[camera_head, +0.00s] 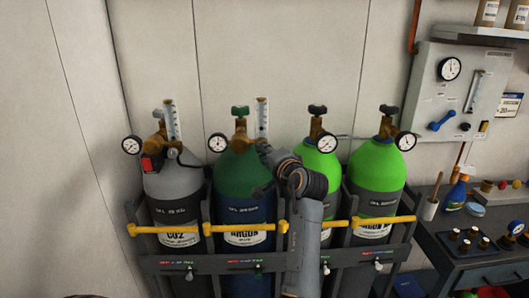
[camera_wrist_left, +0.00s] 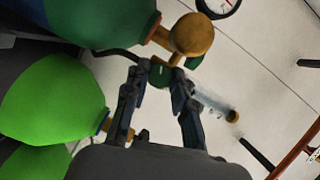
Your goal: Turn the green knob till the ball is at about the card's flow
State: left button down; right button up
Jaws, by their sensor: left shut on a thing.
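The flowmeter tube (camera_head: 262,114) stands upright beside the brass valve of the dark green argon cylinder (camera_head: 238,170). It also shows slanting in the left wrist view (camera_wrist_left: 212,98). The ball inside is too small to make out. My left gripper (camera_head: 266,152) is at the tube's foot. In the left wrist view its fingers (camera_wrist_left: 158,68) close from both sides on the small green knob (camera_wrist_left: 160,76). The gripper hides that knob in the head view. A blue-and-white card (camera_head: 509,104) hangs at the far right; its figure seems to be 20. My right gripper is out of view.
A grey CO2 cylinder (camera_head: 172,190) and two bright green cylinders stand in the same rack, behind yellow bars (camera_head: 260,227). A round gauge (camera_head: 218,142) sits left of the argon valve. A dark bench (camera_head: 480,265) is at the right.

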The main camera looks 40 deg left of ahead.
pick_arm(q)
jog(key=n+t+h+p, duration=0.1)
jog(key=n+h+p, duration=0.1)
jog(key=n, duration=0.2)
jog(key=n+t+h+p, duration=0.1)
jog(key=n+h+p, duration=0.1)
jog(key=n+p, duration=0.1)
jog(key=n+t+h+p, duration=0.2)
jog(key=n, duration=0.3)
jog(key=shift+s+a+h, duration=0.25)
jog(key=shift+s+h, duration=0.05)
jog(key=n+t, duration=0.1)
jog(key=n, duration=0.1)
jog(key=shift+n+t+h, duration=0.3)
jog(key=shift+n+h, duration=0.1)
jog(key=n, duration=0.1)
jog(key=n+t, duration=0.1)
jog(key=shift+s+a+f+n+t+h, duration=0.1)
jog(key=shift+f+n+t+h, duration=0.1)
jog(key=shift+n+t+h, duration=0.1)
jog(key=n+t+b, duration=0.1)
jog(key=n, duration=0.2)
jog(key=shift+f+n+t+b, duration=0.15)
jog(key=shift+n+t+b, duration=0.15)
jog(key=shift+t, duration=0.1)
jog(key=shift+n+t+b, duration=0.6)
jog(key=shift+n+b, duration=0.15)
jog(key=shift+n, duration=0.95)
